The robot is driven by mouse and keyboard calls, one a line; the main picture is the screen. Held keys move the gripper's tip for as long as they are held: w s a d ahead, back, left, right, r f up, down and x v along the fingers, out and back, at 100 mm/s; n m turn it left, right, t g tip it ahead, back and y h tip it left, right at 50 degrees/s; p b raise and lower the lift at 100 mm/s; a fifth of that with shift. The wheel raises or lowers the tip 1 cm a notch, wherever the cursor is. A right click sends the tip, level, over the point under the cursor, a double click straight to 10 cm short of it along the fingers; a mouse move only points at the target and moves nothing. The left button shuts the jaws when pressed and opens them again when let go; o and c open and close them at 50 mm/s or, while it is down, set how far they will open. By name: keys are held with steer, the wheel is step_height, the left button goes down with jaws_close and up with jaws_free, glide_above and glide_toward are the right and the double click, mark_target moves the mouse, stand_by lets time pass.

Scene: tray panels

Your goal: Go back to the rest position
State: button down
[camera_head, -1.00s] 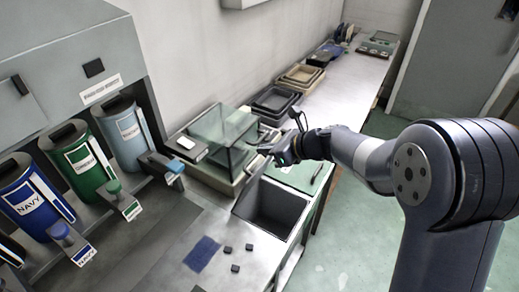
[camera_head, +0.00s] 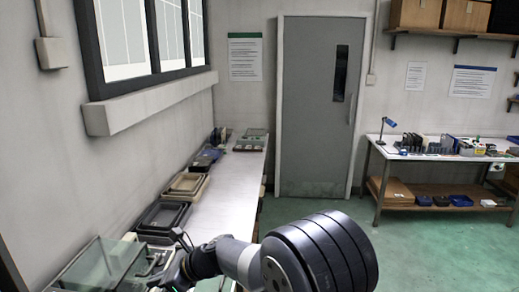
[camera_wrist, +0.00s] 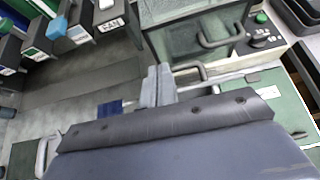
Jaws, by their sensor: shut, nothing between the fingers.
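My gripper (camera_wrist: 158,86) is shut and empty in the wrist view, its two grey fingers together above the bench. In the head view my arm reaches in from the bottom, and my gripper (camera_head: 163,274) is small and partly cut off beside the clear-lidded box (camera_head: 103,262). In the wrist view that box (camera_wrist: 190,38), with its handle, stands just beyond the fingertips. I cannot tell whether they touch anything.
Nested trays (camera_head: 163,217) stand on the long bench (camera_head: 226,190) along the left wall. A grey door (camera_head: 315,105) is at the back. A table (camera_head: 455,158) with small items stands at right. Green floor between is clear. A blue pad (camera_wrist: 110,108) lies near the fingers.

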steer(key=a+f+b, duration=0.1)
steer(key=f, duration=0.1)
steer(key=a+f+b, duration=0.2)
steer(key=f, duration=0.1)
steer(key=shift+w+a+f, duration=0.1)
steer(key=shift+w+f, duration=0.15)
steer(key=shift+f, duration=0.05)
steer(key=shift+r, duration=0.1)
